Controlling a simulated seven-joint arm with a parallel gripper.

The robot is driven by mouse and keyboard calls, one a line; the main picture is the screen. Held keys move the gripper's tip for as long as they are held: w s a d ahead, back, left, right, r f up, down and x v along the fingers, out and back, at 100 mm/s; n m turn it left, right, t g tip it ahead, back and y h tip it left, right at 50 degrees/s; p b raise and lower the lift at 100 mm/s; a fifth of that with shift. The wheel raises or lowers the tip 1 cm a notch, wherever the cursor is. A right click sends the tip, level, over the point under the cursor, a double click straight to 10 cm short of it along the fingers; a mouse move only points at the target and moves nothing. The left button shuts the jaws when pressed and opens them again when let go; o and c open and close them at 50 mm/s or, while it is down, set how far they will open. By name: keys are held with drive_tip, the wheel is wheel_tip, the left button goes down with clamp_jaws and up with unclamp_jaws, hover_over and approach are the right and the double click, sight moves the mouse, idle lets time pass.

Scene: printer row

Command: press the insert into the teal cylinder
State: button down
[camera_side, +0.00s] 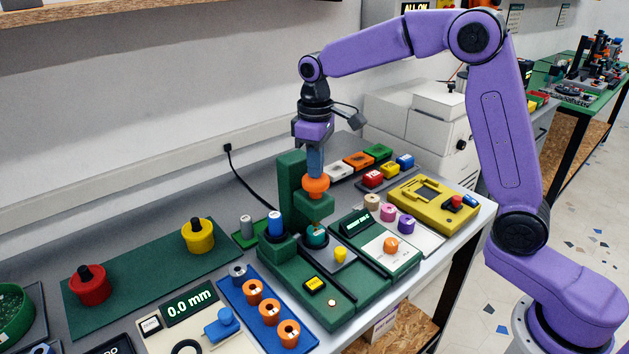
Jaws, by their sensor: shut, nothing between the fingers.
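The teal cylinder (317,237) stands on the dark green press base (290,262), under the press head. A small brownish tip shows just above its top; I cannot tell whether this is the insert or part of the press. The orange press knob (315,187) sits above the green press arm (314,208), in front of the upright green column (290,182). My gripper (315,173) points straight down, shut and empty, right over the orange knob. Its fingertips are at the knob's top; I cannot tell for sure whether they touch.
A blue-topped cylinder (275,224) stands left of the teal one. A yellow cone-shaped piece (340,254) is close on its right. A blue tray (238,300) with orange rings is in front. A yellow fixture (432,204) stands right. Red (89,285) and yellow (198,236) pots stand left.

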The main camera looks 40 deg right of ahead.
drive_tip(key=shift+r, duration=3.15)
drive_tip(key=s+a+f+n, duration=0.1)
drive_tip(key=s+f+n, duration=0.1)
drive_tip(key=s, duration=0.7)
drive_tip(key=s+a+f+n, duration=0.1)
drive_tip(key=s+f, duration=0.1)
drive_tip(key=s, duration=0.6)
drive_tip(key=s+d+f+n, duration=0.1)
drive_tip(key=s+d+f, duration=0.1)
drive_tip(key=s, duration=0.6)
drive_tip(key=s+d+f+n, duration=0.2)
drive_tip(key=s+d+f, duration=0.1)
drive_tip(key=s, duration=0.6)
drive_tip(key=shift+d+n, duration=0.3)
drive_tip(key=shift+d, duration=0.55)
